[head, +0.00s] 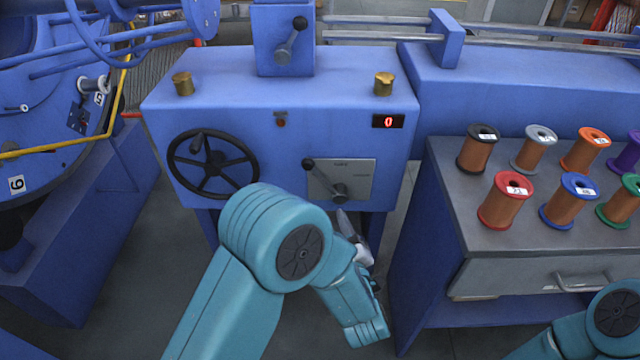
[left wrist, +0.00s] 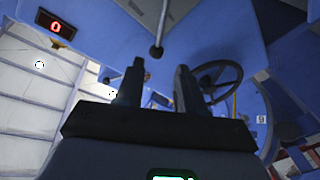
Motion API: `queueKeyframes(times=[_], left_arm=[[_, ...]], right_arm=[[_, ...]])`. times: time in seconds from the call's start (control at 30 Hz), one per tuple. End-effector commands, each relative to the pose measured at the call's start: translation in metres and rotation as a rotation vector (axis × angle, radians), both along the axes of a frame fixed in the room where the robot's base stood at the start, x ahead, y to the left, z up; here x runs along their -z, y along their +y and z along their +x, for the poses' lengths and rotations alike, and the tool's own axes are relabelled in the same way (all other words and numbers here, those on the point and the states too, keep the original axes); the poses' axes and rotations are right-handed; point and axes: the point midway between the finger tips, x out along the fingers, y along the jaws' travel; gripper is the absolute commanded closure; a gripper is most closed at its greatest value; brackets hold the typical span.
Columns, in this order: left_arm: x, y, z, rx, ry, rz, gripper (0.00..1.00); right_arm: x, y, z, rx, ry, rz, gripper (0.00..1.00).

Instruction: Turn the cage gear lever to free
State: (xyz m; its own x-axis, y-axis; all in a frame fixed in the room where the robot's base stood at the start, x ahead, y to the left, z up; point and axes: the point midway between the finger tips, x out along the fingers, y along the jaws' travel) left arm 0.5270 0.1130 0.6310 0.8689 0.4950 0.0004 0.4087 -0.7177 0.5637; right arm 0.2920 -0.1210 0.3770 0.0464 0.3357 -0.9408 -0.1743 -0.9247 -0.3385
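The lever (head: 325,177) sits on a grey plate (head: 360,178) on the front of the blue gearbox. Its black knob points up and left from the hub; the plate's lettering is too small to read. In the left wrist view the lever (left wrist: 160,35) shows above the fingers, its black knob towards them. My left gripper (head: 352,232) is just below the plate in the head view, partly hidden by my arm. In the left wrist view my left gripper (left wrist: 158,68) has its fingers apart, with nothing between them. My right gripper is outside the views.
A black handwheel (head: 213,165) is left of the plate. A red "0" display (head: 388,121) is above it to the right. Another lever (head: 291,40) is on the upper box. A bench (head: 500,235) with several wire spools stands at right. Grey floor (head: 185,270) lies open at left.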

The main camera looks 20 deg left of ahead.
Motion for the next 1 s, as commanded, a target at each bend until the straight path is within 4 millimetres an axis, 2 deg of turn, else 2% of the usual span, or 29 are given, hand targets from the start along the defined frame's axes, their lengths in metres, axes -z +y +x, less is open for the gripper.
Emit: queueKeyframes(times=[0.4,0.6,0.77,1.0], left_arm=[[0.002,0.048,0.082,-0.005,-0.003,-0.001,0.62],[0.001,0.064,0.112,-0.002,0.000,-0.001,0.62],[0.000,0.070,0.123,-0.001,0.000,0.000,0.62],[0.000,0.071,0.125,0.000,0.000,0.001,0.62]], right_arm=[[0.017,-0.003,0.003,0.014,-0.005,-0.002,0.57],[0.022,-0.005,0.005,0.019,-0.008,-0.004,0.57],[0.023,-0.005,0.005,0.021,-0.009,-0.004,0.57],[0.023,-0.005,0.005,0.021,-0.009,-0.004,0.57]])
